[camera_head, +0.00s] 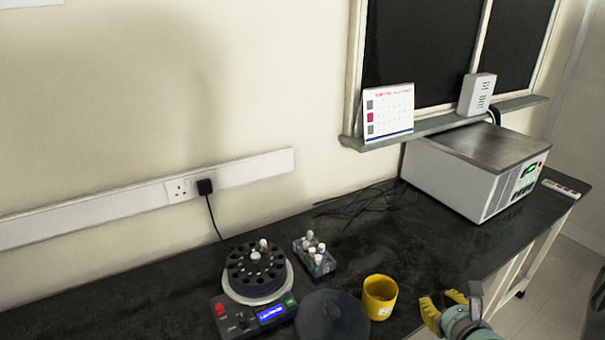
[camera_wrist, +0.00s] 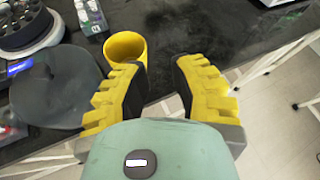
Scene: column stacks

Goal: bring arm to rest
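My gripper (camera_head: 443,310) is at the lower right in the head view, at the front edge of the black bench (camera_head: 430,235). In the wrist view my gripper (camera_wrist: 161,88) shows two yellow fingers with dark pads spread apart, with nothing between them. A yellow cup (camera_head: 380,297) stands upright on the bench just left of the gripper in the head view. The cup (camera_wrist: 126,48) also shows beyond the left finger in the wrist view, partly covered by it.
A device with a round dark rotor (camera_head: 256,272) holding vials stands left, beside a small vial rack (camera_head: 314,257) and a dark round lid (camera_head: 332,318). A grey box instrument (camera_head: 470,170) stands at the back right. Bench between cup and instrument is mostly clear.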

